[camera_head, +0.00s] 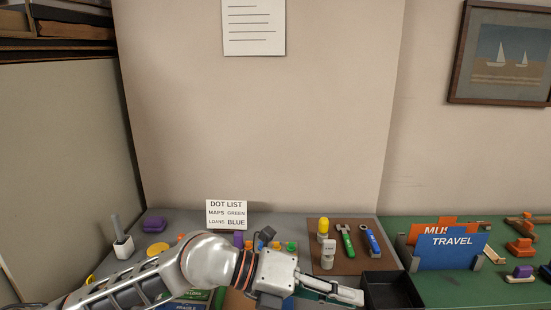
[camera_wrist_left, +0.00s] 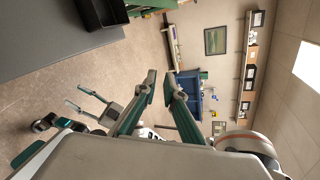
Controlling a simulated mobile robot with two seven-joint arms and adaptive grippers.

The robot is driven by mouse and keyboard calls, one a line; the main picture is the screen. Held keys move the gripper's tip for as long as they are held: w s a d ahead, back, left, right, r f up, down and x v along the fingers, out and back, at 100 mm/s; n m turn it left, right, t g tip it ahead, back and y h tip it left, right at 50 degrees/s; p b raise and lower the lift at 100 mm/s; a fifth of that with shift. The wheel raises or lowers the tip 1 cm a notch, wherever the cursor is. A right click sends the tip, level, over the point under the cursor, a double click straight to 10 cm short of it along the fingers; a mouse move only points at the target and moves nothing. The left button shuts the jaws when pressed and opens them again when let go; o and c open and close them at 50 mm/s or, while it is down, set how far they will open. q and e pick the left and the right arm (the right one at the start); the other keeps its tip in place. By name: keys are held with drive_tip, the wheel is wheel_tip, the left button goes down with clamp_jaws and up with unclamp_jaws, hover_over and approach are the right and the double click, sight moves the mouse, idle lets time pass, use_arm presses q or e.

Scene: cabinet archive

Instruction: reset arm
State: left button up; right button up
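My left arm comes in from the lower left of the head view, low over the desk's front. Its gripper (camera_head: 345,293) points right, close to the black tray (camera_head: 392,291). In the left wrist view the gripper's two green-padded fingers (camera_wrist_left: 162,86) stand apart with a narrow gap and nothing between them. The floor and a far wall show beyond them.
A brown board (camera_head: 345,262) holds two bottles and two tools behind the gripper. The sign (camera_head: 228,214) stands at the back. Blue and orange dividers (camera_head: 447,250) stand on the green surface at right. My arm hides part of the desk.

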use_arm(q)
wheel_tip(320, 180, up, 9)
drive_tip(key=s+n+t+h, duration=0.1)
drive_tip(key=s+n+h, duration=0.1)
drive_tip(key=h, duration=0.4)
drive_tip(key=w+a+r+n+t, duration=0.65)
drive_tip(key=a+n+t, duration=0.25)
drive_tip(key=n+t, duration=0.3)
drive_tip(key=w+a+f+n+t+y, duration=0.3)
drive_tip(key=a+f+n+y, duration=0.55)
drive_tip(key=a+y, duration=0.2)
drive_tip(key=w+a+f+n+t+y, duration=0.35)
drive_tip(key=a+f+n+y, duration=0.45)
drive_tip(key=a, duration=0.4)
drive_tip(key=s+a+f+n+g+y, duration=0.2)
drive_tip(key=s+a+f+g, duration=0.1)
drive_tip(key=a+f, duration=0.25)
drive_tip(key=s+a+f+n+g+y, duration=0.1)
drive_tip(key=s+a+f+g+y, duration=0.1)
drive_tip(key=s+a+f+y, duration=0.3)
drive_tip(key=s+a+f+g, duration=0.3)
drive_tip(key=s+f+g, duration=0.1)
drive_tip(key=s+f, duration=0.3)
drive_tip(key=s+a+f+g, duration=0.3)
drive_tip(key=s+f, duration=0.4)
drive_tip(key=w+d+f+n+t+h, duration=0.2)
drive_tip(key=d+f+h, duration=0.6)
drive_tip(key=d+f, duration=0.5)
drive_tip(key=d+n+t, duration=0.1)
drive_tip(key=d, duration=0.2)
